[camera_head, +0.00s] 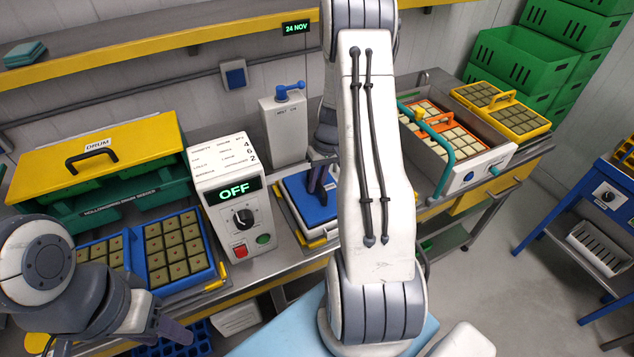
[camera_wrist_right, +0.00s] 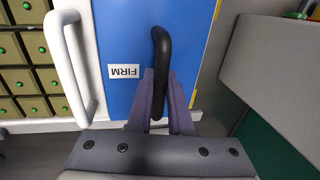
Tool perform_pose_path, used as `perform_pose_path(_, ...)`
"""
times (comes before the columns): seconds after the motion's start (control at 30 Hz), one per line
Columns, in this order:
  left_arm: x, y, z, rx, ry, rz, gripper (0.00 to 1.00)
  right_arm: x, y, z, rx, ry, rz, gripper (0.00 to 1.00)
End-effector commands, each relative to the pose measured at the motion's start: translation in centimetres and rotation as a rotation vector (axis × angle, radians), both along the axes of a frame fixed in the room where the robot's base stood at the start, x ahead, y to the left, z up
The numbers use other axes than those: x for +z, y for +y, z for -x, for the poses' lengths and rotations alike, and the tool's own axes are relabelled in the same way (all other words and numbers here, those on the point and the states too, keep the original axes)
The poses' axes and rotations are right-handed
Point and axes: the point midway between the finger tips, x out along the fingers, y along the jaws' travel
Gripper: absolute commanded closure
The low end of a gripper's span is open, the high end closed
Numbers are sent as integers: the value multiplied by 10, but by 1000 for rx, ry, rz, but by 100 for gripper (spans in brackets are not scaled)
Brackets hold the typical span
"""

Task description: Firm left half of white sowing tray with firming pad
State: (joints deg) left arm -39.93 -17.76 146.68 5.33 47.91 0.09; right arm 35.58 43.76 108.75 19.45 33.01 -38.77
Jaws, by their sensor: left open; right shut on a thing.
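The blue firming pad (camera_head: 302,205) sits on the bench, in the middle of the head view. It also fills the middle of the right wrist view (camera_wrist_right: 125,25), with a FIRM label and a black bar handle (camera_wrist_right: 160,50). My right gripper (camera_wrist_right: 165,95) is shut on that handle; in the head view my right arm hides part of the pad. The white sowing tray shows left of the pad in the wrist view, with brown cells (camera_wrist_right: 22,80) topped by green dots and a white handle (camera_wrist_right: 72,70). Pad and tray contact is unclear. My left gripper (camera_head: 165,327) is open, low at the left.
Blue trays with brown cells (camera_head: 178,245) and a yellow-lidded drum (camera_head: 95,155) lie further left. A metal box with a teal handle (camera_head: 470,170) and yellow tray (camera_head: 530,125) stand right. A white lever unit (camera_head: 283,130) stands behind.

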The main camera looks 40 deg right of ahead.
Motion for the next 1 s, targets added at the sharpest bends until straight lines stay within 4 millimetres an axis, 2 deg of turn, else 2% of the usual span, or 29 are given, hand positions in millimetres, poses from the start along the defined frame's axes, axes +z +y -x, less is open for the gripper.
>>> perform_pose_path(0.03,-1,0,0,-1,0,0,50,-5,2,3,1,8,-4,100)
perform_pose_path(0.17,2,0,0,-1,0,0,50,-1,2,3,1,9,-4,100)
perform_pose_path(1.0,62,0,0,-2,0,0,50,84,1,1,1,3,-1,100)
